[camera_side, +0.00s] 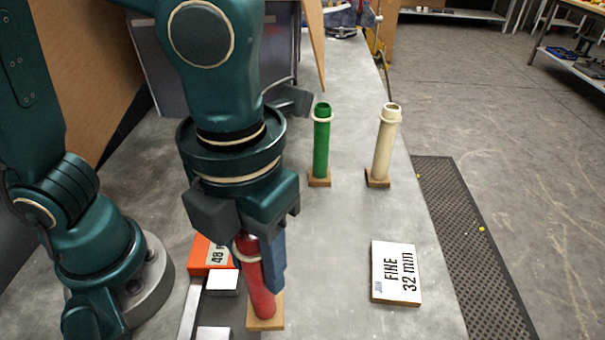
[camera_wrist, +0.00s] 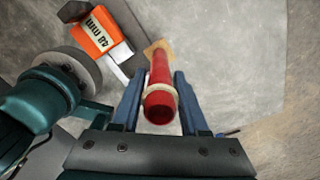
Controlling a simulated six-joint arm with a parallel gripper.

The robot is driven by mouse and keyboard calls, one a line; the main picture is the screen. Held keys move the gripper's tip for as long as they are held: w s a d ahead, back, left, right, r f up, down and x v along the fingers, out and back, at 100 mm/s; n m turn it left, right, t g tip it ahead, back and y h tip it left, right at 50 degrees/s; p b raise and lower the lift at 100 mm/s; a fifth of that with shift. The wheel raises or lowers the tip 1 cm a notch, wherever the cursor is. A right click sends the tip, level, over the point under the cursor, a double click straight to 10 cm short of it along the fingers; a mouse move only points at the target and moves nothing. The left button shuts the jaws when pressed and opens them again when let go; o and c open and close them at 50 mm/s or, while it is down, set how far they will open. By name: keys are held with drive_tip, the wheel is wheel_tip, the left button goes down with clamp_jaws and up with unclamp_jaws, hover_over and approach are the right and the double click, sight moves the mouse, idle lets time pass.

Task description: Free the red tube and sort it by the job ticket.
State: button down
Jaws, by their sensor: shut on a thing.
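The red tube (camera_side: 262,292) stands slightly tilted in the side view, its lower end at a small wooden base (camera_side: 266,322). A cream ring circles its upper part. My gripper (camera_side: 264,268) points down and is shut on the red tube. In the wrist view the blue fingers (camera_wrist: 159,85) lie on both sides of the tube (camera_wrist: 160,70), with its open end toward the camera. Whether the tube touches the base is unclear. A white ticket-like block (camera_side: 396,273) reading "FINE 32 mm" lies on the right of the table.
A green tube (camera_side: 321,145) and a cream tube (camera_side: 384,148) stand on wooden bases farther back. An orange block (camera_side: 200,252) marked "48 mm" and pale blocks (camera_side: 222,282) lie close left of the red tube. The table between the tubes and the white block is clear.

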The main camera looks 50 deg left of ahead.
drive_tip(key=shift+r, duration=2.25)
drive_tip(key=shift+r, duration=0.1)
drive_tip(key=shift+w+a, duration=0.1)
drive_tip(key=shift+w, duration=0.3)
drive_tip(key=w+a+n, duration=0.6)
drive_tip(key=a, duration=0.5)
drive_tip(key=w+a+n, duration=0.6)
drive_tip(key=a, duration=0.4)
drive_tip(key=s+a+f+n, duration=0.1)
drive_tip(key=s+a+n, duration=0.35)
drive_tip(key=a, duration=0.65)
wheel_tip(320, 180, down, 7)
drive_tip(key=w, duration=0.1)
drive_tip(key=shift+f, duration=0.2)
drive_tip(key=shift+d+f, duration=0.1)
drive_tip(key=shift+f, duration=0.1)
